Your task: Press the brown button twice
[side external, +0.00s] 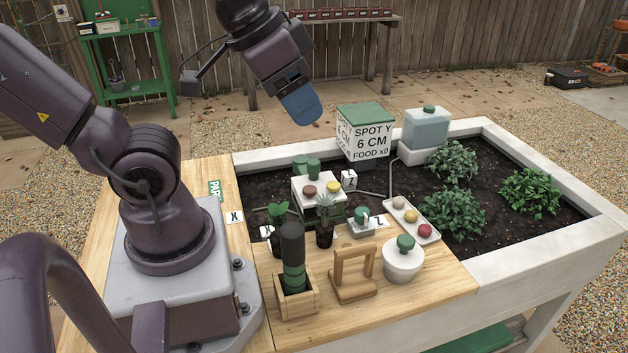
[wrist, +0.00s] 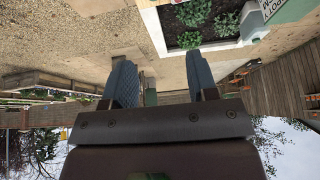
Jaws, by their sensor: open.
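In the side view, a white box with a dark lower part (side external: 318,192) stands by the near edge of the raised bed. A brown button (side external: 309,190) is on its top, next to a yellow button (side external: 333,187). My gripper (side external: 301,108) is high above the box, apart from everything, with its blue fingers pointing down and to the right. In the wrist view my gripper (wrist: 160,85) shows two blue fingers spread wide with nothing between them. The brown button is not in the wrist view.
A white tray (side external: 428,238) holds coloured round things right of the box. Potted plants, a wooden holder (side external: 296,302), a wooden stand (side external: 355,288) and a lidded white pot (side external: 403,265) stand in front. A "SPOT Y" box (side external: 366,146) and a tank (side external: 425,130) stand behind.

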